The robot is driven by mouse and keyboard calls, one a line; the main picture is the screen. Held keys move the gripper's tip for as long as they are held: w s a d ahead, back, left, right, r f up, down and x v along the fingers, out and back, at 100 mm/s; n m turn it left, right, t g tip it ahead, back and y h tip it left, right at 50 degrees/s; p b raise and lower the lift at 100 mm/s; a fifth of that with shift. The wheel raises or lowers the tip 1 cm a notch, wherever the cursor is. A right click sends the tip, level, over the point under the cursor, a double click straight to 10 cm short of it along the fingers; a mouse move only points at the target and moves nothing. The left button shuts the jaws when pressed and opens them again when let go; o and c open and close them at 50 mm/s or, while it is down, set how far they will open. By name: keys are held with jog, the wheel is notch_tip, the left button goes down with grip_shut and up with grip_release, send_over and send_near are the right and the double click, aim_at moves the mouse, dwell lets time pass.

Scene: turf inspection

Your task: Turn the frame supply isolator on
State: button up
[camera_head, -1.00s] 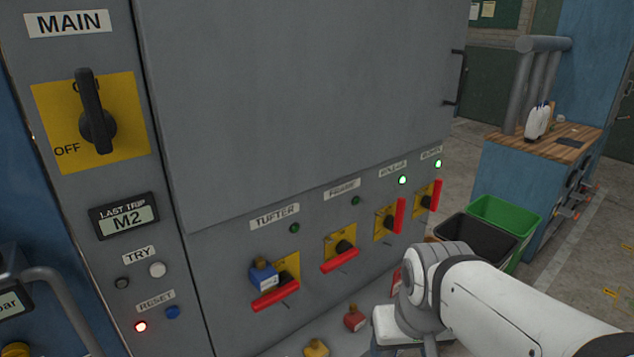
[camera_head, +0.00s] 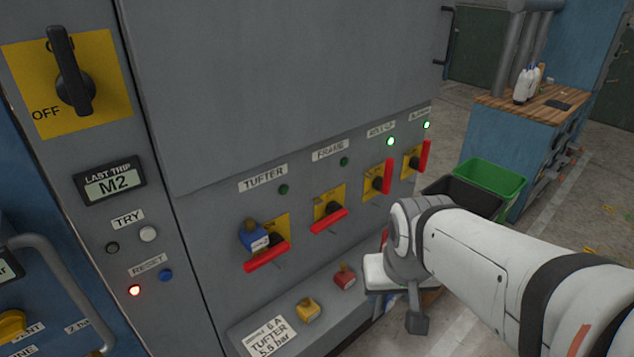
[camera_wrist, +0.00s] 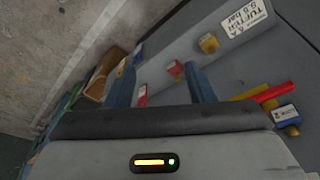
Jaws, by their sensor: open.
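The frame isolator (camera_head: 328,220), under the FRAME label (camera_head: 331,150), has a yellow plate and a red handle lying nearly crosswise. The lamp (camera_head: 344,161) above it is dark. No padlock shows on it. My gripper (camera_wrist: 163,88) is open and empty, its two blue-grey fingers apart in the wrist view. In the head view a dark finger (camera_head: 416,321) hangs below my arm, right of and lower than the frame handle, clear of it. The wrist view looks along the ledge below the isolators; I cannot make out the frame handle there for certain.
The tufter isolator (camera_head: 267,255), left of it, carries a blue padlock (camera_head: 252,237). Two isolators at right have upright handles and lit green lamps. A yellow padlock (camera_head: 307,310) and red padlock (camera_head: 345,277) lie on the ledge. Bins (camera_head: 492,183) and a bench stand beyond.

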jog(key=w+d+f+m+t, duration=0.1)
jog(key=w, duration=0.2)
jog(key=w+d+t, duration=0.1)
jog(key=w, duration=0.3)
jog(key=w+d+f+m+t+h, duration=0.1)
jog(key=w, duration=0.3)
jog(key=shift+d+f+m, duration=0.3)
jog(key=shift+f, duration=0.05)
jog(key=shift+c, duration=0.8)
jog(key=m+t+y, duration=0.8)
jog(key=y, duration=0.4)
send_near(331, 224)
jog(key=x, duration=0.4)
jog(key=p+x, duration=0.1)
jog(key=x, duration=0.6)
jog(key=shift+p, duration=0.4)
grip_shut()
